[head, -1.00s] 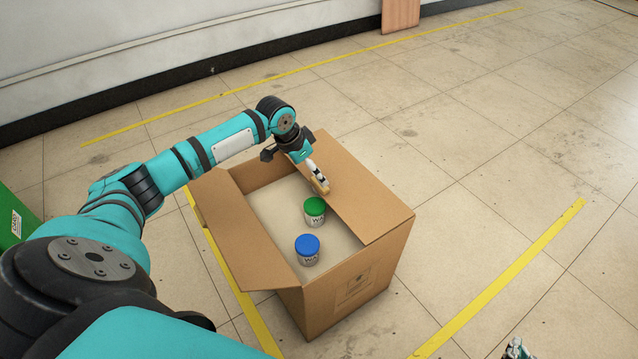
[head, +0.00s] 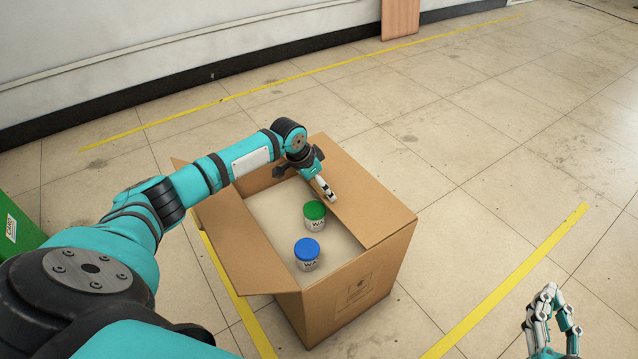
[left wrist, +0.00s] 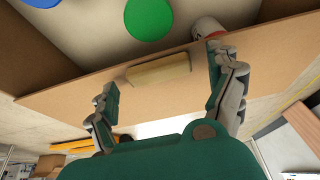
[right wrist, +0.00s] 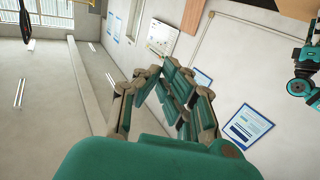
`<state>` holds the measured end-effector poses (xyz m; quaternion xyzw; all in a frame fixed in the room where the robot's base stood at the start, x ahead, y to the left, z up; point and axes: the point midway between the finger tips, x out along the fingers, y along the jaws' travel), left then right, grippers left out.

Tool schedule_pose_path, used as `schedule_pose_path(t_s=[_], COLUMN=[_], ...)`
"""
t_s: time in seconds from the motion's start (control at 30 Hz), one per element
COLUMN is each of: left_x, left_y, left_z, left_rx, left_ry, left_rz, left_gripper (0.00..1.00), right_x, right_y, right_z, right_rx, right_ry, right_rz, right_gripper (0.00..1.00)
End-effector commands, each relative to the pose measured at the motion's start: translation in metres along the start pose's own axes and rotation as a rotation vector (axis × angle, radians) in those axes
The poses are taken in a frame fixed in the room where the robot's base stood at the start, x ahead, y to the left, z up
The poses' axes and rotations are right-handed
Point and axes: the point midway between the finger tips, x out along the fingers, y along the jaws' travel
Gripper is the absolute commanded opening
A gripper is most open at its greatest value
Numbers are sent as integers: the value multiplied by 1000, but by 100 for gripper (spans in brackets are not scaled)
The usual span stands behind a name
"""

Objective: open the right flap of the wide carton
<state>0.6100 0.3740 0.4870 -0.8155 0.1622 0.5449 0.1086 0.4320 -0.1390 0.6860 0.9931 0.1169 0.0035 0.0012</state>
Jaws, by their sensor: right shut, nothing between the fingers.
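The wide carton (head: 330,302) stands on the floor. Its right flap (head: 365,205) lies nearly flat, partly over the opening, and its left flap (head: 243,240) tilts outward. My left gripper (head: 327,190) is at the right flap's inner edge. In the left wrist view my left gripper (left wrist: 162,88) is open, its fingers either side of a wooden strip (left wrist: 158,73) on the flap, with gaps at both sides. My right gripper (head: 548,312) is raised at the lower right, away from the carton; it is shut and empty in the right wrist view (right wrist: 170,85).
A green-lidded jar (head: 315,215) and a blue-lidded jar (head: 307,253) stand inside the carton. A red-and-white round object (left wrist: 208,27) is partly hidden in the left wrist view. A green object (head: 18,228) is at far left. Floor right of the carton is clear.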

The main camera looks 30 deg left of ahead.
Motion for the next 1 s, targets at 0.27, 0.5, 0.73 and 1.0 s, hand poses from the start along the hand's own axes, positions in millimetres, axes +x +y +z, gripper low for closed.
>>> schedule_pose_path(t_s=[0.27,0.5,0.73,1.0], left_x=[0,0,0,-6], left_y=[0,0,0,2], left_z=[0,0,0,0], left_rx=[0,0,-1,-1], left_ry=[0,0,-1,-24], left_rz=[0,0,1,2], left_gripper=[52,21,7,7], right_x=[0,0,0,-9], right_y=[0,0,0,6], right_z=[0,0,0,33], right_rx=[0,0,0,-3], right_ry=[-1,-1,-3,-203], right_rz=[0,0,0,13], right_gripper=[0,0,0,0])
